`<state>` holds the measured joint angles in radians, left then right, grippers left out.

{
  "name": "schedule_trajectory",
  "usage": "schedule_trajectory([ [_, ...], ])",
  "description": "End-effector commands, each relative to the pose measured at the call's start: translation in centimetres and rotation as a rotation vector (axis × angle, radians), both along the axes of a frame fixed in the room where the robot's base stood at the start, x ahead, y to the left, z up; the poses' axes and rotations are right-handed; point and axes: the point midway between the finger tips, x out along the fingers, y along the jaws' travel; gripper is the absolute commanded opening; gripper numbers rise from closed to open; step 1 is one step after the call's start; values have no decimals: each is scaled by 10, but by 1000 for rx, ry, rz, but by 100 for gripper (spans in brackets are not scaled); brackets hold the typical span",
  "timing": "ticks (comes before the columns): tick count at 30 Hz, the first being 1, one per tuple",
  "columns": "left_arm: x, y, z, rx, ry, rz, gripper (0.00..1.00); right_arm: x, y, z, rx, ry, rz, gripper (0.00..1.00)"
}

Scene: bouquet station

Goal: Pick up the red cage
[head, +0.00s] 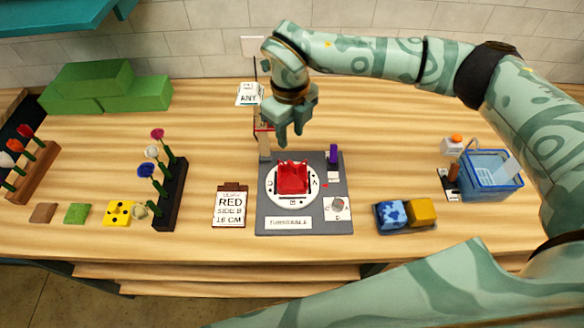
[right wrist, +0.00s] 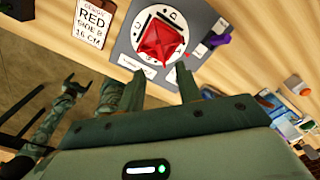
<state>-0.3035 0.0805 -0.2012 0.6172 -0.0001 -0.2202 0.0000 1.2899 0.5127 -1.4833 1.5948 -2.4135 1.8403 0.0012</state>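The red cage (head: 293,178) sits on the round white disc of the turntable (head: 324,217), on a grey base in the middle of the table. In the right wrist view the red cage (right wrist: 160,42) shows from above, just beyond the fingertips. My right gripper (head: 290,138) points down above and behind the cage, apart from it. Its two fingers (right wrist: 160,78) are spread with nothing between them. My left gripper (right wrist: 77,86) shows small at the left of the right wrist view, away from the table, with its fingers apart and empty.
A card (head: 230,208) reading RED, SIDE B, 16 CM stands left of the turntable. A purple piece (head: 333,154) is on the base's right. Flowers in a dark rack (head: 170,195) stand left; blue and yellow blocks (head: 421,212) and a blue basket (head: 490,178) lie right.

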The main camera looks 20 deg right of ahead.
Motion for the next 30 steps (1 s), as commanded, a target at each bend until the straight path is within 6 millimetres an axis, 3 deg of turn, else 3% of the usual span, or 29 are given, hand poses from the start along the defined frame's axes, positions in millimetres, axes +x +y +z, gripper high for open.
schedule_trajectory([
  [4, 0, 0, 1, 0, 0, 0, 91, -1, 0, -31, 1, 3, 0, 35],
  [11, 2, 0, 3, 0, -3, 0, 91, -2, 0, -52, 2, 1, 2, 35],
  [19, 5, -1, 8, -1, -9, 1, 91, -9, -2, -93, 3, 1, 2, 35],
  [28, 6, -1, 7, -1, -10, 2, 91, -8, -2, -99, 3, -1, 2, 35],
  [30, 6, -1, 7, -1, -10, 2, 91, -8, -2, -99, 3, -1, 2, 15],
])
